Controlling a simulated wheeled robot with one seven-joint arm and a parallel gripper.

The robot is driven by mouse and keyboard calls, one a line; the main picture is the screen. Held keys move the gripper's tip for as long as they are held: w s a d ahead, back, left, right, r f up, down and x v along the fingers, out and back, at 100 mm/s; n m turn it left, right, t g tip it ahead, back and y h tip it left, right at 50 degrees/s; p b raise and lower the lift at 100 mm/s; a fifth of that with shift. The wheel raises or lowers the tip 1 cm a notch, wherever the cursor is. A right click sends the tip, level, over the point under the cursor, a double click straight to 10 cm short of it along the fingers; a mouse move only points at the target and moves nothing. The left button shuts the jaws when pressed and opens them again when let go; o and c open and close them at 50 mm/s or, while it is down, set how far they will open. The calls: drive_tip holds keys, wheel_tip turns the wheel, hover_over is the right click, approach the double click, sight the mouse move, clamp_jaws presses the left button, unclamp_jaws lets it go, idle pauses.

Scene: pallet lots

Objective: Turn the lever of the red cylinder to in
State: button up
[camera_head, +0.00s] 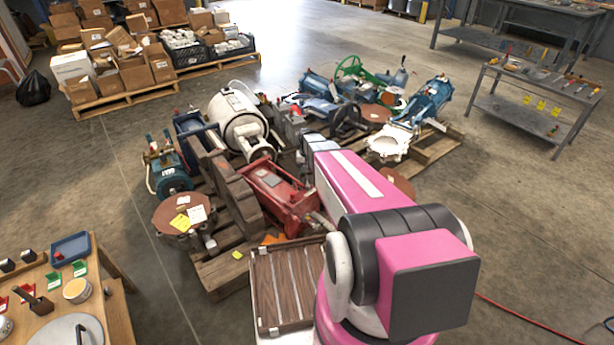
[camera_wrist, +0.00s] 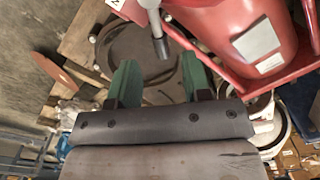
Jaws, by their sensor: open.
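The red cylinder (camera_head: 277,190) lies on a pallet in the middle of the head view, just left of my pink arm. In the wrist view its red body (camera_wrist: 285,28) fills the upper right, with a pale plate on it. A light grey lever with a dark end (camera_wrist: 156,32) hangs down from the top edge of the wrist view. My gripper (camera_wrist: 160,74) is open, its two green fingers apart. The lever's end shows between and above the fingertips, and I see no contact. A white label (camera_wrist: 115,3) with a partly cut-off letter is at the top. My arm hides the gripper in the head view.
Other machines crowd the pallet (camera_head: 222,274), including a white tank (camera_head: 236,120) and blue units behind. A wooden table (camera_head: 110,318) stands at lower left, a grey bench (camera_head: 540,105) at upper right. Open floor (camera_head: 500,200) lies to the right.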

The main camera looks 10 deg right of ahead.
sight(307, 177)
wheel_tip(307, 177, up, 7)
idle(0.3)
drive_tip(key=shift+d, duration=0.1)
drive_tip(key=s+a+r, duration=0.2)
drive_tip(key=s+r, duration=0.1)
drive_tip(key=s, duration=0.8)
drive_tip(key=s+a+r+n, duration=0.1)
drive_tip(key=s+a+r, duration=0.1)
drive_tip(key=s, duration=0.8)
drive_tip(key=shift+s+r+n, duration=0.3)
drive_tip(key=shift+s+r, duration=0.05)
drive_tip(key=shift+r, duration=0.25)
